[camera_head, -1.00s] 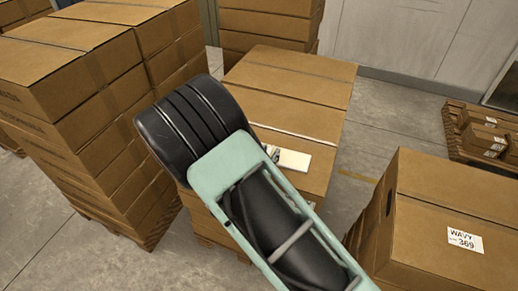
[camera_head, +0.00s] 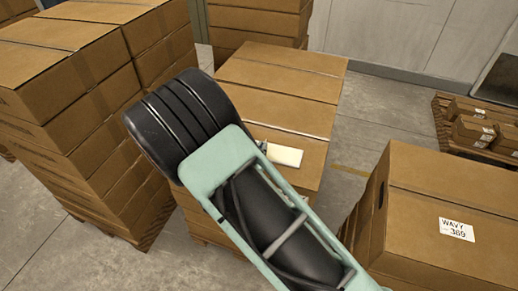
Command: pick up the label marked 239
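No label that I can read as 239 shows. A white flat piece (camera_head: 284,155) lies on the carton stack in the middle, just right of my arm; no marking on it is legible. A small grey part beside it is too small to identify. A white label (camera_head: 457,229) reading WAVY and what looks like 369 is on the top of the large carton at right. My black and pale green arm crosses the middle of the view. My gripper is not visible; the arm may hide it.
Tall carton stacks (camera_head: 85,90) stand on pallets at left. The middle carton stack (camera_head: 285,75) and the large right carton (camera_head: 450,180) flank a strip of bare floor (camera_head: 375,120). Small cartons (camera_head: 480,130) sit on a pallet at far right, near the wall.

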